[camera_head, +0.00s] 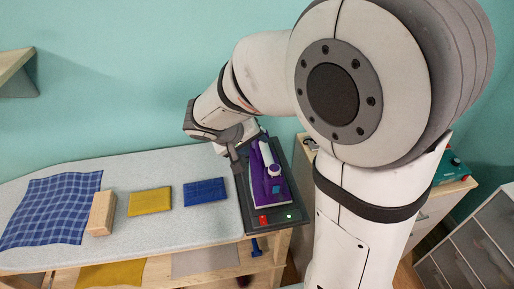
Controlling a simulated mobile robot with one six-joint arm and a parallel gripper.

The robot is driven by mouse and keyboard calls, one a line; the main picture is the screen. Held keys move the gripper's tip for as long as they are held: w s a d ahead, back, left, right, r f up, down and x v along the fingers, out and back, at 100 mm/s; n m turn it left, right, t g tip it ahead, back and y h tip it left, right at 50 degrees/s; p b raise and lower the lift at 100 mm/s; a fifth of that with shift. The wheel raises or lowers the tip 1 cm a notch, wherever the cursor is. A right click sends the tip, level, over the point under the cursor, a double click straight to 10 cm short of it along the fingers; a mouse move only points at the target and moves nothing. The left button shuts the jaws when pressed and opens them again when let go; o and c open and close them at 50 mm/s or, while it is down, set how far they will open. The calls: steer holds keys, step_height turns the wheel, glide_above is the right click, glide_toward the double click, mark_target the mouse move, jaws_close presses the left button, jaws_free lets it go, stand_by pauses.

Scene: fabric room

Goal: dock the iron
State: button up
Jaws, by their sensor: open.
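The purple and white iron (268,183) lies on a dark dock plate (291,203) at the right end of the ironing board. A red part (263,220) and a small green light (289,216) show at the plate's front edge. My gripper (237,160) is open, low beside the left rear of the iron. My forearm and wrist hide part of the gripper, and I cannot tell whether a finger touches the iron.
The pale board (150,220) holds a blue checked cloth (52,208), a wooden block (102,213), a folded yellow cloth (150,201) and a folded blue cloth (205,191). A shelf (15,72) hangs on the left wall.

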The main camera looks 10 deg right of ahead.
steer(key=s+d+r+g+y, duration=0.1)
steer(key=s+d+r+y, duration=0.1)
steer(key=s, duration=0.6)
steer(key=s+d+r+m+y, duration=0.1)
steer(key=s+d+r+y, duration=0.1)
steer(key=s, duration=0.7)
steer(key=shift+d+g+y, duration=0.4)
steer(key=shift+d+y, duration=0.05)
steer(key=shift+y, duration=0.75)
steer(key=shift+s, duration=0.1)
